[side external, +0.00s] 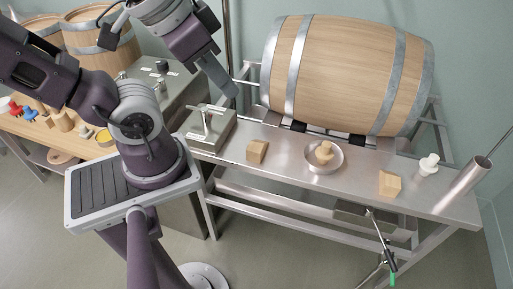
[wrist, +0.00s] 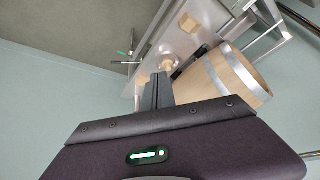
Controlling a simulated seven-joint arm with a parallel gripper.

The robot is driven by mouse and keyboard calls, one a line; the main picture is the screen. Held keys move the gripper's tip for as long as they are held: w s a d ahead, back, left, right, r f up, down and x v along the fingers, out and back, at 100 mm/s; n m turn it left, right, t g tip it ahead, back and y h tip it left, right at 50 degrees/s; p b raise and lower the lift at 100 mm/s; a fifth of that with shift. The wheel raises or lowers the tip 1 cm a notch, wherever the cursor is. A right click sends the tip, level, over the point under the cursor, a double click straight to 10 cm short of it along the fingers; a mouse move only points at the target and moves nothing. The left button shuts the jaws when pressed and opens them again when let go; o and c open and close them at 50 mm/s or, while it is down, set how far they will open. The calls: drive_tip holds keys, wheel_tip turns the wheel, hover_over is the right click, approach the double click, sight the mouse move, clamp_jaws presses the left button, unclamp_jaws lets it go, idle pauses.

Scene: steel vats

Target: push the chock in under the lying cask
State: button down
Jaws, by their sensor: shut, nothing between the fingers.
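The lying cask (side external: 345,75) is a large wooden barrel with grey hoops, resting on its side on a metal rack behind the steel bench. It also shows in the wrist view (wrist: 220,75). Two pale wooden blocks stand on the bench in front of it, one left (side external: 257,152) and one right (side external: 390,184); I cannot tell for sure which is the chock. Both are apart from the cask. My gripper (side external: 232,92) is shut and empty, in the air left of the cask and above the bench. Its dark fingers show in the wrist view (wrist: 155,92).
A round metal dish (side external: 311,164) holding a wooden bung (side external: 324,151) stands between the blocks. A steel fixture with a T-handle (side external: 207,122) is at the bench's left end. A white piece (side external: 428,164) and slanted metal tube (side external: 466,184) are at the right. Black pads (side external: 298,126) sit below the cask.

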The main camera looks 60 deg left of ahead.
sight(264, 139)
drive_tip(key=w+a+f+n+g+y, duration=0.3)
drive_tip(key=w+a+f+n, duration=0.3)
drive_tip(key=f, duration=0.3)
drive_tip(key=f+n+g+h, duration=0.1)
drive_tip(key=f, duration=0.6)
drive_tip(key=w+a+f+n+h, duration=0.1)
drive_tip(key=f, duration=0.7)
drive_tip(key=w+a+f+n+g+h, duration=0.1)
drive_tip(key=f, duration=0.7)
drive_tip(key=shift+w+a+f+g, duration=0.1)
drive_tip(key=shift+a+f+g, duration=0.1)
drive_tip(key=shift+g, duration=0.1)
drive_tip(key=shift+w+a, duration=0.3)
drive_tip(key=w+a, duration=0.8)
drive_tip(key=shift+w+a+r, duration=0.1)
drive_tip(key=shift+w+a, duration=0.05)
